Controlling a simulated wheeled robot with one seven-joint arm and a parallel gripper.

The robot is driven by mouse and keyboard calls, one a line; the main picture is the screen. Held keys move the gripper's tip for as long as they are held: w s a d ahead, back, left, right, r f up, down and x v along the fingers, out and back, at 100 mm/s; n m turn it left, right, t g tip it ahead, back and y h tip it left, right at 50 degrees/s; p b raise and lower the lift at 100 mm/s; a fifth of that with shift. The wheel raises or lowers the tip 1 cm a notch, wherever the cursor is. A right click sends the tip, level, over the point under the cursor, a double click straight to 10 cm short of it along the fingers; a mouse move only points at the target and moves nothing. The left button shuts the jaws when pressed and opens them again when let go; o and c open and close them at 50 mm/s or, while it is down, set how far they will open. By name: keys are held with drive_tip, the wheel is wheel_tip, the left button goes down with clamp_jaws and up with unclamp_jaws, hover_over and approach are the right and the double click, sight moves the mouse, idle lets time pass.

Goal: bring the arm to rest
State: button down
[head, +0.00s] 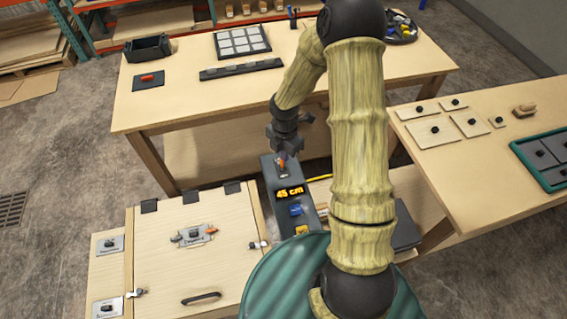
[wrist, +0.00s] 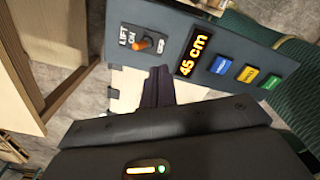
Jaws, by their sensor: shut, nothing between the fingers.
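My arm (head: 357,130) reaches up from my green base and bends down over the console. My gripper (head: 284,146) hangs just above the far end of the dark LED console (head: 306,219); in the wrist view its shut, empty fingers (wrist: 158,88) point toward the console's edge. The console (wrist: 290,72) shows an orange lift switch (wrist: 142,43), a lit display reading 45 cm (wrist: 194,55), and blue (wrist: 221,65), yellow (wrist: 248,74) and green (wrist: 270,82) buttons. I cannot tell whether the fingers touch the console.
A wooden workbench (head: 420,75) stands behind, with a tray, a black bin (head: 148,49) and a dark strip on it. A side table (head: 475,186) with knobbed plates is at right. A wooden cabinet (head: 165,255) with a black handle is at front left. Bare floor lies at far left.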

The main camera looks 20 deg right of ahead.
drive_tip(key=shift+r, duration=0.1)
idle(0.5)
drive_tip(key=s+r+m+t+b, duration=0.1)
drive_tip(key=s+r+m+b, duration=0.2)
drive_tip(key=m, duration=0.9)
drive_tip(key=s+r+m+t+b, duration=0.1)
drive_tip(key=s+r+m+b, duration=0.1)
drive_tip(key=s+r+m, duration=0.7)
drive_tip(key=s+m, duration=0.2)
drive_tip(key=m, duration=0.1)
drive_tip(key=shift+s+t+b, duration=0.3)
drive_tip(key=shift+s+b, duration=0.05)
drive_tip(key=shift+b, duration=0.05)
drive_tip(key=shift+s+r, duration=0.1)
